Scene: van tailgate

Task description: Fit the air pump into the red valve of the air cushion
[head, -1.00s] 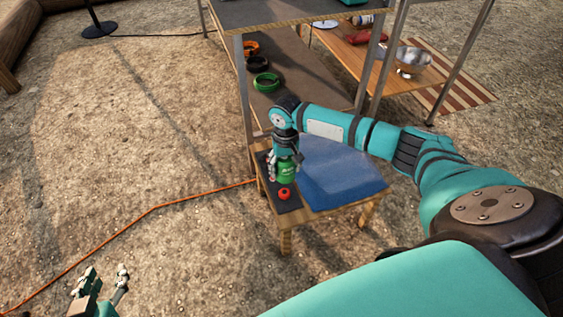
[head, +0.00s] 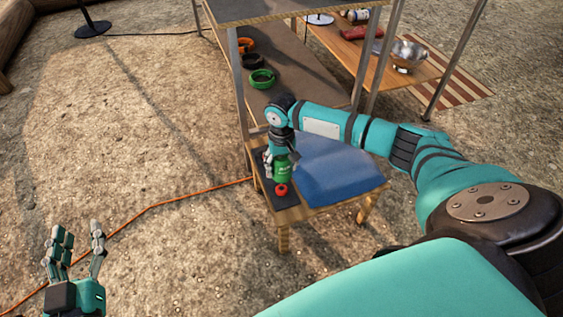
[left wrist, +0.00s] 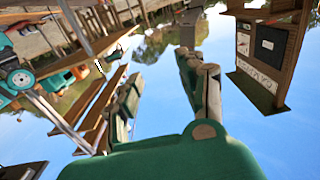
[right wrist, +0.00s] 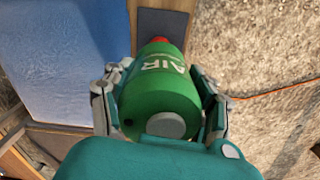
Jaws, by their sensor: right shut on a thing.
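The air pump is a green cylinder (right wrist: 160,95) marked AIR; it also shows in the head view (head: 282,170). My right gripper (head: 281,160) is shut around it above the low wooden table. In the right wrist view, the fingers (right wrist: 160,105) hug both sides of the pump. A red part (right wrist: 159,42) shows just past the pump's far end; in the head view the red valve (head: 281,190) sits close in front of the pump. Whether they touch I cannot tell. The blue air cushion (head: 340,172) lies on the table. My left gripper (head: 77,245) is open and empty over the gravel.
A dark mat (head: 272,197) lies at the table's left side. Behind it a shelf holds green (head: 261,78) and orange (head: 246,45) rings. A metal bowl (head: 408,54) stands on a wooden bench. An orange cable (head: 160,204) crosses the gravel.

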